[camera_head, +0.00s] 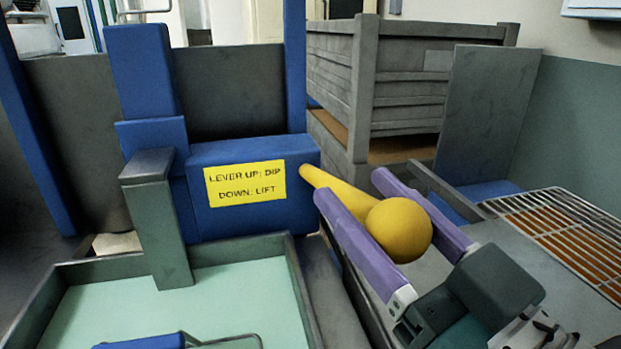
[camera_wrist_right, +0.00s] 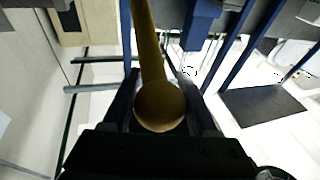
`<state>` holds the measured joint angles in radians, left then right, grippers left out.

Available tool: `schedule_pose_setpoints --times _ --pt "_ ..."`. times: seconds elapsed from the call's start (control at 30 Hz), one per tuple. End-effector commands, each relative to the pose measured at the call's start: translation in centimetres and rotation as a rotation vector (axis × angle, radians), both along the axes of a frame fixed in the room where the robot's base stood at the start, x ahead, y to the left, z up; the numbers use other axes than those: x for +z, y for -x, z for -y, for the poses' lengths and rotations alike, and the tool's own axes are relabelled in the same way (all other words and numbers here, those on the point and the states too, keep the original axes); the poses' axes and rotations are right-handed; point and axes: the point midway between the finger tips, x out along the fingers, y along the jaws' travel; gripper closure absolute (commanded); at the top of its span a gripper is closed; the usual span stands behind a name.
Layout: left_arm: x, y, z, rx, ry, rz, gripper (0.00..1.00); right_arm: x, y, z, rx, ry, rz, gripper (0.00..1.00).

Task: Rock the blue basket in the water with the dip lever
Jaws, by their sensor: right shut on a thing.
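The yellow dip lever (camera_head: 345,190) comes out of a blue housing and ends in a round yellow knob (camera_head: 400,230). A yellow sign (camera_head: 245,185) on the housing reads "LEVER UP: DIP, DOWN: LIFT". My right gripper (camera_head: 352,187) has its purple fingers on either side of the lever, shut on it just behind the knob. The right wrist view shows the knob (camera_wrist_right: 160,105) between the dark fingers. A blue part, likely the blue basket (camera_head: 140,341), shows at the bottom edge by the pale green water (camera_head: 190,300); most of it is cut off. My left gripper is not in view.
The grey tank rim (camera_head: 297,285) lies left of my right gripper. A grey post (camera_head: 158,225) stands at the tank's back. A grey slatted crate (camera_head: 410,85) stands behind the lever. A wire rack (camera_head: 565,235) over an orange surface lies at the right.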

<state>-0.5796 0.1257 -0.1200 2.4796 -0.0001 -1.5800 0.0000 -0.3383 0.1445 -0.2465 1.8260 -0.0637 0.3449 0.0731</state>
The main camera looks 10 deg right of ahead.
Motion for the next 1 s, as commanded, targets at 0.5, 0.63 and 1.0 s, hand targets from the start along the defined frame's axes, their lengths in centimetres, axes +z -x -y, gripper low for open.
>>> schedule_pose_setpoints --times 0.5,0.63,1.0 --pt "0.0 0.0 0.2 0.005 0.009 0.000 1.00 0.0 0.1 0.0 0.001 0.000 -0.001 0.12" --pt "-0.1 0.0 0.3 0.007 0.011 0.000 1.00 -0.3 0.9 0.3 0.001 0.000 -0.002 0.12" --pt "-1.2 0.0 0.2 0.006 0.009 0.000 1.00 -2.1 7.2 2.3 0.001 0.001 -0.007 0.12"
